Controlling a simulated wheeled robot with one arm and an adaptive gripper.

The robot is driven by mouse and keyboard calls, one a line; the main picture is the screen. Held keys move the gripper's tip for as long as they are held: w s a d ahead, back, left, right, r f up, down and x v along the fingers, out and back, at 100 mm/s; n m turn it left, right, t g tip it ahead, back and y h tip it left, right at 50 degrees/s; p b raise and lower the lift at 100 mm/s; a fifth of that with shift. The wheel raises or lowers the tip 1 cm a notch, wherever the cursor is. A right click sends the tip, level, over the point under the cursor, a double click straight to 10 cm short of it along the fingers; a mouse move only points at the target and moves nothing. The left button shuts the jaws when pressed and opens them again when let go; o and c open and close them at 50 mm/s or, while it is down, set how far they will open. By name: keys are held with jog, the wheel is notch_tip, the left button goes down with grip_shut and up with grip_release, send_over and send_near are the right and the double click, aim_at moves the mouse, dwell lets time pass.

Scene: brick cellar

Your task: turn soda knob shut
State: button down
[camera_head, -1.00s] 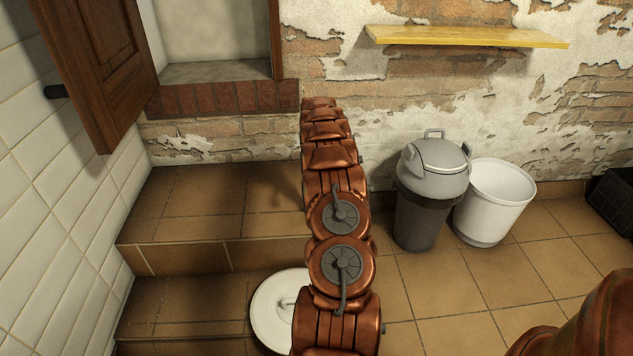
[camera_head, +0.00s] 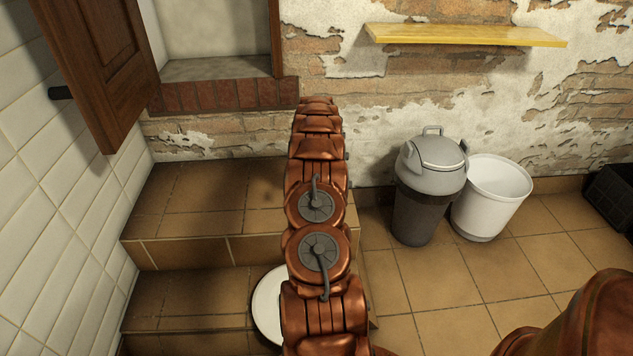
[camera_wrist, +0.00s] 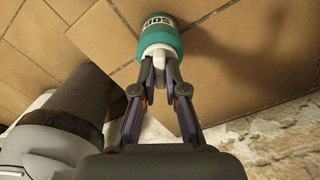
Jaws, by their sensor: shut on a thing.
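The soda bottle (camera_wrist: 160,33) shows at the top of the wrist view, teal with a pale label whose dark letters are partly visible. Its pale knob (camera_wrist: 159,56) points toward my gripper (camera_wrist: 160,69). My fingers are shut on the knob, with one fingertip on each side of it. The fingers partly cover the knob, so its turn angle cannot be told. In the head view my copper-coloured arm hides both the gripper and the bottle.
A grey lidded bin (camera_head: 430,190) and a white bucket (camera_head: 492,198) stand by the wall on the right. A round white lid (camera_head: 268,305) is partly behind my arm. Tiled steps (camera_head: 190,240) lie left. A wooden door (camera_head: 100,70) hangs open. A yellow shelf (camera_head: 465,36) is on the wall.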

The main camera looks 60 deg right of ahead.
dwell(0.8)
jog(key=c, duration=1.2)
grip_release()
notch_tip(320, 180, up, 12)
